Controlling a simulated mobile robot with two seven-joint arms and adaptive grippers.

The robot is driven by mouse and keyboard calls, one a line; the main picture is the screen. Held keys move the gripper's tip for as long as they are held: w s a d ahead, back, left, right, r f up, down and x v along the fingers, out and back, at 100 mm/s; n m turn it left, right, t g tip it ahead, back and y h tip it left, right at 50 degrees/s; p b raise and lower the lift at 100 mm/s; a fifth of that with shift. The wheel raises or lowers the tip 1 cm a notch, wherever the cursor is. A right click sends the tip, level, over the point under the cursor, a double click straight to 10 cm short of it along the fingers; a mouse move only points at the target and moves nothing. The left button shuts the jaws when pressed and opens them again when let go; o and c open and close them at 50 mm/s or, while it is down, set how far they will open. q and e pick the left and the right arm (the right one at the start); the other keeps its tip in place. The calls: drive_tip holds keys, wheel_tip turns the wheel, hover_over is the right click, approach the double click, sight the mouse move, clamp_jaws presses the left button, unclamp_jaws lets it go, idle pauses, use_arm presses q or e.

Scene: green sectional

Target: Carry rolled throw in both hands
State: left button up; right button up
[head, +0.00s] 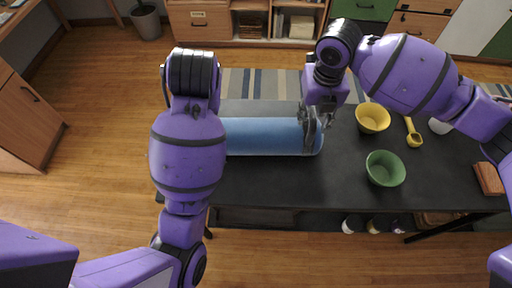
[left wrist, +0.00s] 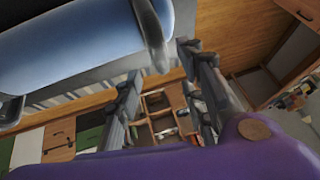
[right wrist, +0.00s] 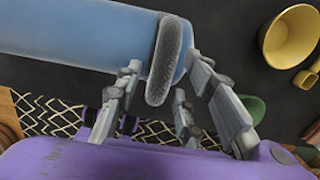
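The rolled throw (head: 265,137) is a blue cylinder lying left to right on the black table. Its left end is hidden behind my left arm in the head view. My right gripper (head: 315,118) is over its right end. In the right wrist view, the fingers (right wrist: 165,65) stand apart on either side of a grey band (right wrist: 170,60) at the throw's end, with gaps visible. The left gripper is hidden in the head view. In the left wrist view, its fingers (left wrist: 160,62) are apart beside an end of the throw (left wrist: 75,40); contact is unclear.
On the black table (head: 300,185), a yellow bowl (head: 372,120), a green bowl (head: 385,170), a yellow scoop (head: 413,135) and a white cup (head: 439,126) stand to the right. A brown block (head: 488,178) lies near the right edge. Cabinets (head: 255,20) stand behind.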

use_arm(q)
drive_tip(key=v, duration=0.6)
drive_tip(key=shift+s, duration=0.35)
use_arm(e)
wheel_tip(320, 180, up, 12)
drive_tip(key=s, duration=0.1)
use_arm(q)
drive_tip(key=shift+r, duration=0.1)
idle(0.4)
